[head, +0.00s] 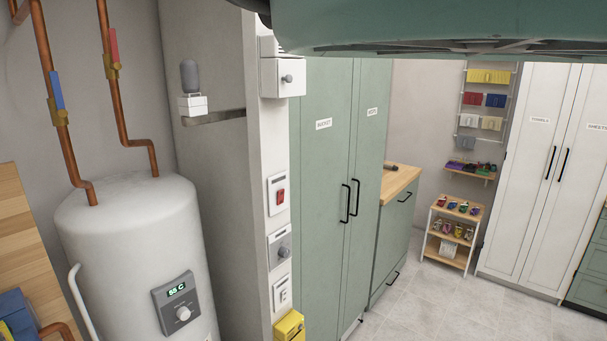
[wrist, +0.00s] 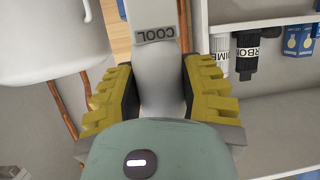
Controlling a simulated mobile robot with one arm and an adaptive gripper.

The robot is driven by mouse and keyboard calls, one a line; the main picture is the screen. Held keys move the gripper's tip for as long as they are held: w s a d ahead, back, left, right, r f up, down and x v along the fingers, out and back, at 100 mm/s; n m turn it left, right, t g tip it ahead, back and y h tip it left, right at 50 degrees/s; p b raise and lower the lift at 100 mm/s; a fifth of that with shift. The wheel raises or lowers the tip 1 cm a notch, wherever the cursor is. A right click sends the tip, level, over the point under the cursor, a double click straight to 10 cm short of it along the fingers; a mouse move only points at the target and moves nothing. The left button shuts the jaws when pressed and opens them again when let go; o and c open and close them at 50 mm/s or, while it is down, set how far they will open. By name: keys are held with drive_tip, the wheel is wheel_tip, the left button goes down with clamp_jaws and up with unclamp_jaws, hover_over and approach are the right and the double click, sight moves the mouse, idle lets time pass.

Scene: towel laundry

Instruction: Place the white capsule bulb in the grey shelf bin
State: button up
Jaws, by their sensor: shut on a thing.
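My gripper (wrist: 157,78) shows in the wrist view with its yellow-backed fingers on both sides of a smooth white, rounded thing, shut on it. I take it to be the white capsule bulb (wrist: 157,66); a grey tag reading "COOL" shows on its far part, upside down. Its near end is hidden behind my gripper's green body. No grey shelf bin can be made out for certain in either view. My gripper and the held bulb are not seen in the head view.
Pale shelving (wrist: 265,22) at the wrist view's right holds a black labelled cylinder (wrist: 248,55) and blue bulb boxes (wrist: 298,38). In the head view, a white water heater (head: 135,255) stands left, green cabinets (head: 325,180) in the middle; floor (head: 425,305) is clear at right.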

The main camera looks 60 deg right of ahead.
wheel_tip(320, 180, up, 22)
drive_tip(key=p, duration=2)
drive_tip(key=shift+r, duration=0.15)
